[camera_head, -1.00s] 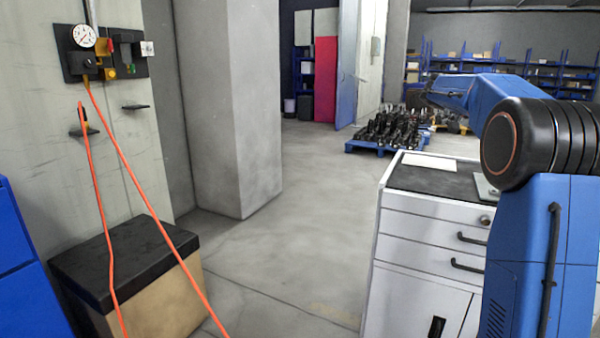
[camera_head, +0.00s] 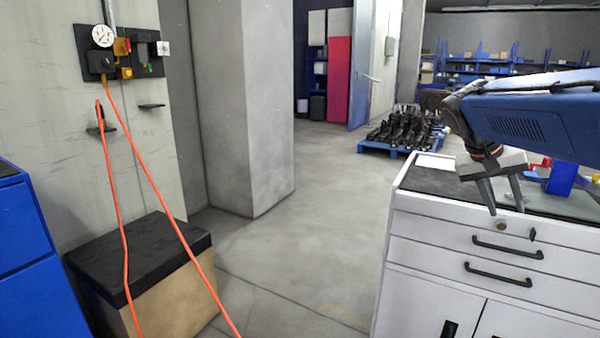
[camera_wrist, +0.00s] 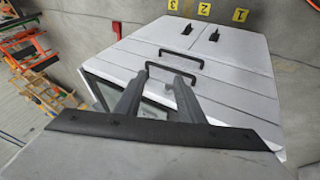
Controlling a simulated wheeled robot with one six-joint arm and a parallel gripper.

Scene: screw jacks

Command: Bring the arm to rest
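My gripper (camera_head: 506,211) hangs fingers-down from my blue arm in the head view, in front of the white drawer cabinet's (camera_head: 440,235) upper part. Its two dark fingers are apart, with nothing between them. The wrist view also shows my gripper's fingers (camera_wrist: 157,92) spread, with the cabinet front (camera_wrist: 225,65) and its black handles beyond.
A blue block (camera_head: 562,178) stands on the cabinet top near my arm. An orange hose (camera_head: 122,220) hangs from a wall panel (camera_head: 122,55) over a black-topped box (camera_head: 140,255). A blue pallet of dark parts (camera_head: 395,148) lies behind. The middle floor is clear.

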